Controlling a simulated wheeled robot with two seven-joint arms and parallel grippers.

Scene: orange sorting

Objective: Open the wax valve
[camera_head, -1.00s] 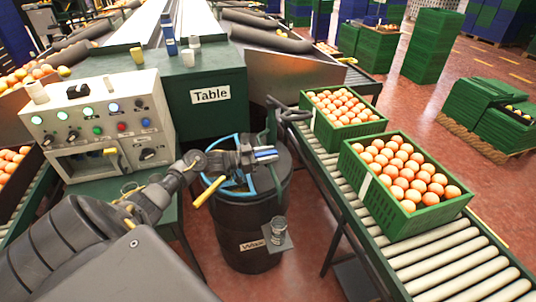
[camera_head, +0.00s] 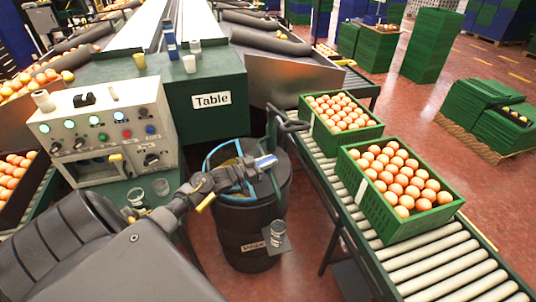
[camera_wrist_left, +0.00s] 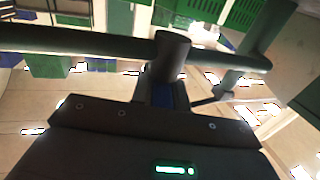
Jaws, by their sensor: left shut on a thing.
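The black barrel (camera_head: 240,225) labelled Wax stands below the green table, with a blue ring (camera_head: 212,158) at its top. My left gripper (camera_head: 266,162) is over the barrel top, beside an upright dark green post (camera_head: 271,130). In the left wrist view its blue finger part (camera_wrist_left: 162,95) meets a dark bar (camera_wrist_left: 95,42) with a round hub (camera_wrist_left: 172,47). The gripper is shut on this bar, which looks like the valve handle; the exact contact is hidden. Whether the valve is open cannot be told. My right gripper is not in view.
A control box (camera_head: 100,125) with lit buttons stands at the left. A roller conveyor (camera_head: 425,262) with orange-filled green crates (camera_head: 440,217) runs along the right.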

